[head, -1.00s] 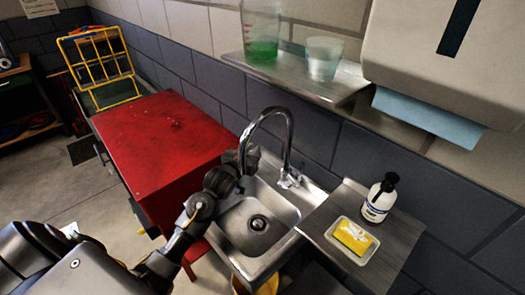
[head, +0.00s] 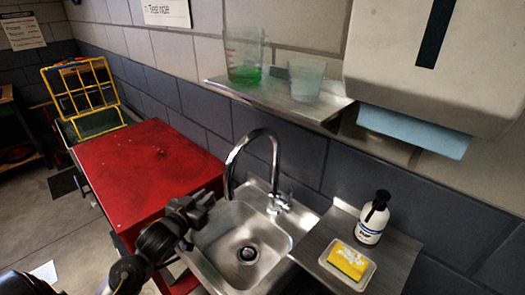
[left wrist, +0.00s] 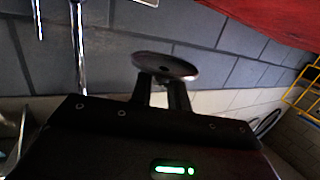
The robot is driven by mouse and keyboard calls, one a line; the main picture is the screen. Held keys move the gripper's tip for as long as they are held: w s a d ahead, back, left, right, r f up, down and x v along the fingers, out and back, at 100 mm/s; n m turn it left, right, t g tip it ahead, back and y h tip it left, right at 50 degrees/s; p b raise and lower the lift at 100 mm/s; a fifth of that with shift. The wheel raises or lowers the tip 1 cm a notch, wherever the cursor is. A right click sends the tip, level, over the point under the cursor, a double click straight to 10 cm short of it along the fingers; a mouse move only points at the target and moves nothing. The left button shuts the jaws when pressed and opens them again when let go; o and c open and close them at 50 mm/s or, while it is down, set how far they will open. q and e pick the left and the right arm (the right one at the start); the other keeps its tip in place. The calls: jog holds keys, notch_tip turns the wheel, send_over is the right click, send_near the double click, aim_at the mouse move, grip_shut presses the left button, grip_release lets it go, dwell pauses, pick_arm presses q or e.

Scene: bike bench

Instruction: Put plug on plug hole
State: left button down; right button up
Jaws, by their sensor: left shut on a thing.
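The plug (left wrist: 166,66) is a thin, dark round disc, seen in the left wrist view at the fingertips of my left gripper (left wrist: 160,92). The fingers are shut on it. In the head view my left gripper (head: 200,205) is over the left edge of the steel sink (head: 222,217), left of the tap; the plug cannot be made out there. The plug hole (head: 247,254) is the dark round drain in the basin floor. It is uncovered, to the right of and below my gripper in the picture. My right gripper is not in view.
The curved chrome tap (head: 275,165) rises behind the basin. A side ledge holds a soap bottle (head: 373,220) and a yellow sponge in a dish (head: 347,262). A red cabinet (head: 140,165) stands left of the sink. A shelf (head: 290,97) with two cups is above.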

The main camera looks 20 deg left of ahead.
pick_arm(q)
jog(key=shift+d, duration=0.3)
jog(key=s+d+r+m+g+h, duration=0.1)
jog(key=s+d+m+h, duration=0.1)
jog(key=d, duration=0.6)
jog(key=s+d+r+m+g+h, duration=0.1)
jog(key=s+d+m+h, duration=0.1)
jog(key=d+m+h, duration=0.2)
jog(key=d+h, duration=0.2)
jog(key=d, duration=0.2)
jog(key=shift+s+d+r+h, duration=0.25)
jog(key=shift+s+d+h, duration=0.05)
jog(key=shift+s+d, duration=0.05)
jog(key=shift+r, duration=0.1)
